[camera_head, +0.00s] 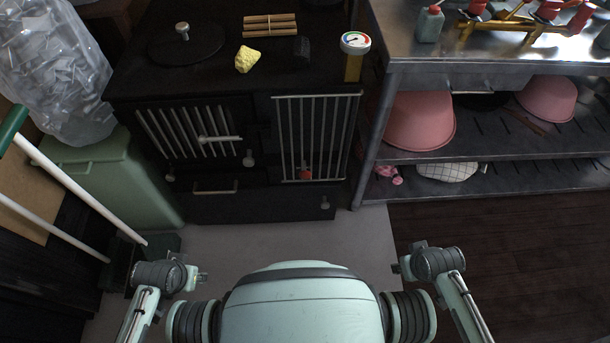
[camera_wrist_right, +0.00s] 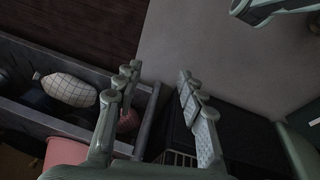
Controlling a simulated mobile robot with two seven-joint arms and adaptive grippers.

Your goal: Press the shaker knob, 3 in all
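A black stove (camera_head: 235,110) stands ahead, with slatted doors. Several small knobs are on its front: a red one (camera_head: 305,175) low on the right grille, a grey one (camera_head: 248,158) between the doors, one (camera_head: 325,203) at the lower right and one (camera_head: 169,176) at the lower left. I cannot tell which is the shaker knob. My left gripper (camera_head: 202,278) and right gripper (camera_head: 399,266) are low in front, well apart from the stove. The right gripper is open and empty in the right wrist view (camera_wrist_right: 157,78). The left gripper's fingers are too small to judge.
A metal shelf bench (camera_head: 480,85) with pink bowls (camera_head: 420,120) stands right. A green bin (camera_head: 120,180) stands left. Grey floor (camera_head: 290,235) ahead is clear.

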